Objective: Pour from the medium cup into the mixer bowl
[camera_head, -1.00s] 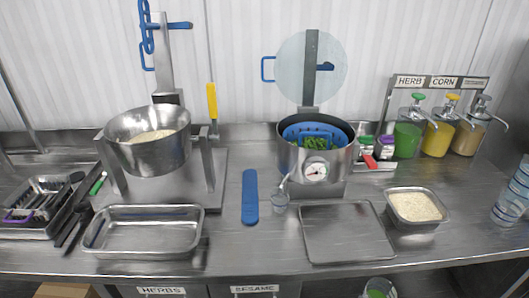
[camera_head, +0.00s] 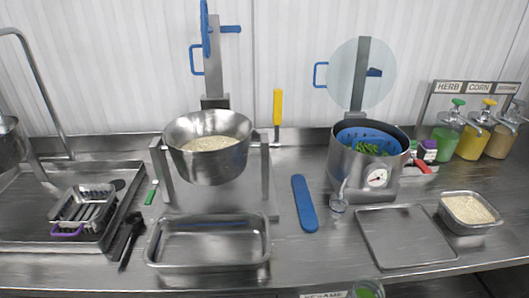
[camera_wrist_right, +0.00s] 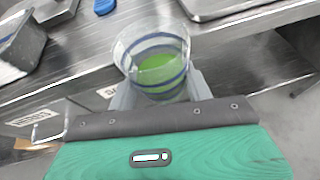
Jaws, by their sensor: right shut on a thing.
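The medium cup (camera_wrist_right: 152,62) is a clear cup with blue bands and green contents. In the right wrist view my right gripper (camera_wrist_right: 163,90) is shut on it, with grey fingers on both sides. The cup (camera_head: 367,290) also shows at the bottom edge of the head view, partly cut off, in front of the counter. The mixer bowl (camera_head: 208,160) is a shiny metal bowl held in a stand at the counter's middle left, with pale grains inside. The cup is well apart from it, nearer and to the right. My left gripper is out of view.
An empty metal tray (camera_head: 208,262) lies before the bowl. A flat tray (camera_head: 405,236) and a rice pan (camera_head: 467,225) lie front right.

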